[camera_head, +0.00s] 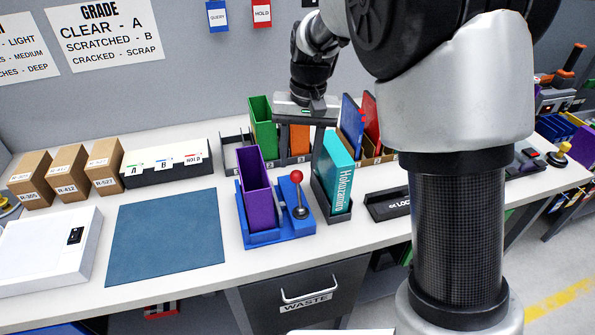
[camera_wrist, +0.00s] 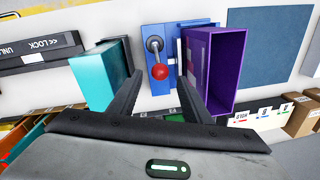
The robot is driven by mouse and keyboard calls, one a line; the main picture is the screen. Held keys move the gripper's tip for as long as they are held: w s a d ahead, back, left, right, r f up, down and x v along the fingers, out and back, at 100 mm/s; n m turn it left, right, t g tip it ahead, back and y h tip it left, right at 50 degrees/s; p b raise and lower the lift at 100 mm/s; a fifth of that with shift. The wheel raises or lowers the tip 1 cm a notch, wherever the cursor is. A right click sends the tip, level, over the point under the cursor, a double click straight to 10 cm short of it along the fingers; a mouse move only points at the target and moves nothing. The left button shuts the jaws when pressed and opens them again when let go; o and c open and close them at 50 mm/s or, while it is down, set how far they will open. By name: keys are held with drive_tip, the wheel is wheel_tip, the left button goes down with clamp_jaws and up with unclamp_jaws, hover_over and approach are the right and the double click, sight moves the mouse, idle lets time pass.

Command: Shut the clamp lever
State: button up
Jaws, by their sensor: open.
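The clamp lever has a red ball knob (camera_head: 297,177) on a short metal stem and looks roughly upright in the head view. It stands on the right part of a blue clamp fixture (camera_head: 262,238), beside an open purple box (camera_head: 254,188) seated in the fixture. In the wrist view the red knob (camera_wrist: 160,72) shows between my gripper's fingers, with the stem running up to a round pivot. My gripper (camera_wrist: 160,80) is open and empty, and I cannot tell whether it touches the knob. In the head view my gripper (camera_head: 307,110) is behind and above the fixture.
A teal box (camera_head: 337,172) in a dark holder stands close to the fixture's right. Green, orange, blue and red pieces stand behind. A dark lock slider (camera_head: 390,206) lies farther right. A blue mat (camera_head: 165,237) lies left, with nothing on it.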

sight(297, 172)
drive_tip(key=shift+a+f, duration=0.2)
drive_tip(key=shift+f, duration=2)
drive_tip(key=shift+c, duration=0.4)
drive_tip(key=c, duration=0.9)
drive_tip(key=shift+b, duration=0.3)
drive_tip(key=shift+c, duration=0.2)
